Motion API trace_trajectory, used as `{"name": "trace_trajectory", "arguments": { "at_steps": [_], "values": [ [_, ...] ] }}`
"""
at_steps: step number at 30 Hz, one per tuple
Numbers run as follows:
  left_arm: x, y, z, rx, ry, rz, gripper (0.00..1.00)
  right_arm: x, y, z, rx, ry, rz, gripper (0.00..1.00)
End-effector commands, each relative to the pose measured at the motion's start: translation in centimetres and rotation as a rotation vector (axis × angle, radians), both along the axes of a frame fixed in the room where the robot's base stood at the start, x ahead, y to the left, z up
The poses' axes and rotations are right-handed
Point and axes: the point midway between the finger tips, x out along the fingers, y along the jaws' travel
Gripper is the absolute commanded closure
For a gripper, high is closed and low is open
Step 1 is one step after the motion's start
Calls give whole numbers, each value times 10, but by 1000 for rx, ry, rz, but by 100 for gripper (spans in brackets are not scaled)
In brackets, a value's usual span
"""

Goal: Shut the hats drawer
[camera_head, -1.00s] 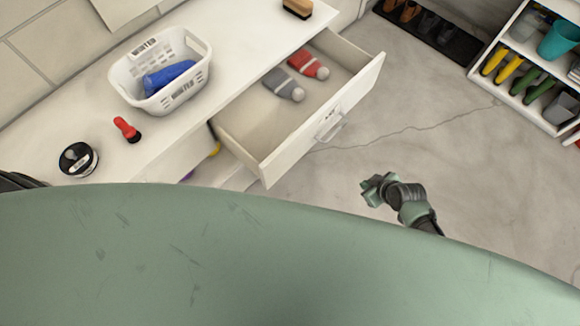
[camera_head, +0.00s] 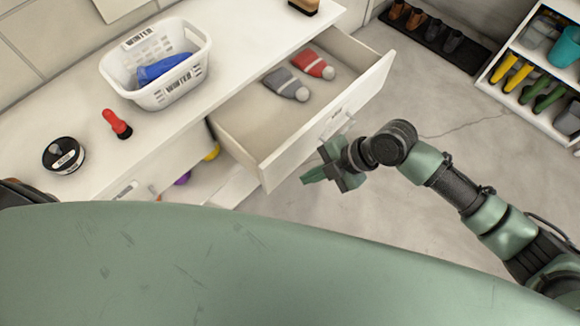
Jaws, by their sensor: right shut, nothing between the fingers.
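The open hats drawer (camera_head: 237,128) sticks out from the white cabinet. A grey knit hat (camera_head: 287,84) and a red knit hat (camera_head: 314,63) lie inside it. Its white front panel (camera_head: 285,160) faces lower right, and its handle is partly hidden behind my right gripper. My right gripper (camera_head: 314,176) is shut and empty, just outside the front panel; I cannot tell whether it touches it. My left gripper is not in view.
On the cabinet top (camera_head: 75,120) stand a white basket (camera_head: 160,97) with blue cloth, a red-handled brush (camera_head: 116,124) and a round tin (camera_head: 64,155). Purple and yellow things show below the top. A shoe shelf (camera_head: 497,93) and boot mat (camera_head: 440,42) stand at upper right.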

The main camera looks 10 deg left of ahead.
Motion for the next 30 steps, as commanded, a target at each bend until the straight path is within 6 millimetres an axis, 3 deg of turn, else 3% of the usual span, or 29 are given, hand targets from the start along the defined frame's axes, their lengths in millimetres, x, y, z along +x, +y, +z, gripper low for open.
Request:
{"name": "trace_trajectory", "arguments": {
  "at_steps": [5, 12, 30],
  "values": [
    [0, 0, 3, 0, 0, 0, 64, -5, 23, -30, 0, 4, 1, 100],
    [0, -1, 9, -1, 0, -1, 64, 14, 50, -27, 1, 0, -1, 100],
    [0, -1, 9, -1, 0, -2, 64, 17, 55, -28, 0, 0, -2, 100]
  ]
}}
